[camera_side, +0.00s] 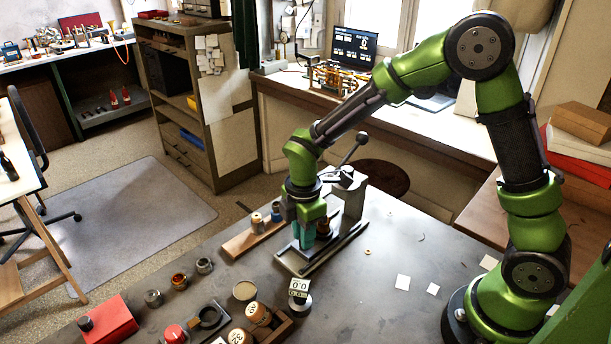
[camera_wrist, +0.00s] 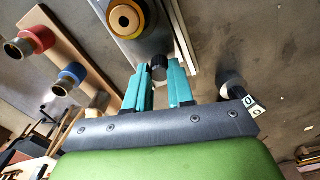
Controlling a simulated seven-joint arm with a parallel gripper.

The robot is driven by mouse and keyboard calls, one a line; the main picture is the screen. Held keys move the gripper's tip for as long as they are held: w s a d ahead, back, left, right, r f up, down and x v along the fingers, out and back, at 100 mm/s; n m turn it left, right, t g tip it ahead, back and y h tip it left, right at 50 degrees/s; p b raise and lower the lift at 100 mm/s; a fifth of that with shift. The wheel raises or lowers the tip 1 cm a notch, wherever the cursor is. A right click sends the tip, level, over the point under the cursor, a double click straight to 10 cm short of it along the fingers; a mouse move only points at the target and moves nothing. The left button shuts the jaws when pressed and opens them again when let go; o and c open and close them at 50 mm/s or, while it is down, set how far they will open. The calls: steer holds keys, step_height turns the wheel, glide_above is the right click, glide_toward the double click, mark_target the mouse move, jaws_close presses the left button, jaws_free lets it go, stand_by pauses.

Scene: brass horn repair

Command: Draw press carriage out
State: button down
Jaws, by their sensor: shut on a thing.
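The press (camera_side: 350,200) stands on the dark bench, with a lever ending in a black ball. Its flat base with rails (camera_side: 292,262) reaches toward the front left. In the wrist view the grey carriage (camera_wrist: 150,45) bears a round brass-coloured piece in a yellow ring (camera_wrist: 125,18). A black knob (camera_wrist: 158,68) sits at the carriage's near end. My gripper (camera_wrist: 160,75) has its teal fingers shut on this knob. In the side view my gripper (camera_side: 304,238) is low over the rails, and the arm partly hides the carriage.
A wooden rack (camera_side: 250,238) with coloured-topped tools stands left of the press. A small numbered counter (camera_side: 299,290) stands in front of the rails, near a round tin (camera_side: 244,291) and a wooden box (camera_side: 278,330). The bench right of the press is mostly clear.

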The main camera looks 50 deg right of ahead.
steer(key=shift+a, duration=1.75)
steer(key=c, duration=1)
jaws_free()
steer(key=shift+d, duration=0.1)
steer(key=shift+r, duration=0.1)
step_height(320, 180, up, 17)
steer(key=shift+f, duration=0.15)
